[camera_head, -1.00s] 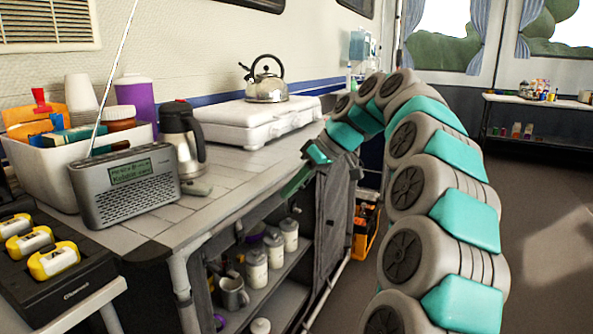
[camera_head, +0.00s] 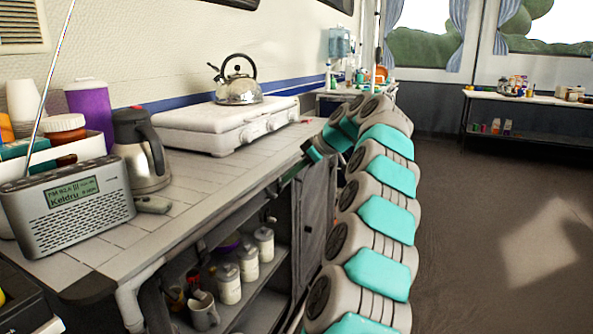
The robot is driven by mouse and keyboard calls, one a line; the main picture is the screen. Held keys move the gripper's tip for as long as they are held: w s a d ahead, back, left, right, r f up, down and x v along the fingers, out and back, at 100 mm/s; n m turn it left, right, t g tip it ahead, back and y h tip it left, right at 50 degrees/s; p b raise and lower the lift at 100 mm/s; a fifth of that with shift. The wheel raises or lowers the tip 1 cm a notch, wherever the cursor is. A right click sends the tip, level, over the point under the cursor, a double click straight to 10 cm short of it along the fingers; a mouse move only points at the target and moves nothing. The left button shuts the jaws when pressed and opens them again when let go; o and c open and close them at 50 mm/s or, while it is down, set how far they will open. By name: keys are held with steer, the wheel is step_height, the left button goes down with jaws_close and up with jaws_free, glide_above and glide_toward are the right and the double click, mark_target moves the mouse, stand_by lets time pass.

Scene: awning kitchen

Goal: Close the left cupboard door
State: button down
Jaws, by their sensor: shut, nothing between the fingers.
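The cupboard (camera_head: 278,304) under the tiled counter is open at its left part, and its shelves show. A dark grey cupboard door (camera_head: 315,215) stands to the right of this opening, swung out from the counter front. My arm hides its right side, and I cannot tell its exact angle. My gripper (camera_head: 309,152) is small and dark at the counter's front edge, near the top of the door. It is shut and holds nothing. I cannot tell whether it touches the door.
White jars (camera_head: 265,244) and a grey mug (camera_head: 204,312) stand inside the cupboard. A radio (camera_head: 68,215), a steel jug (camera_head: 141,150), and a white stove (camera_head: 226,125) with a kettle (camera_head: 239,90) stand on the counter. Open floor (camera_head: 480,230) lies to the right.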

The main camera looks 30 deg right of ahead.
mark_target(270, 193)
steer(key=x, duration=0.5)
steer(key=shift+w+a+f, duration=0.2)
steer(key=shift+f, duration=0.1)
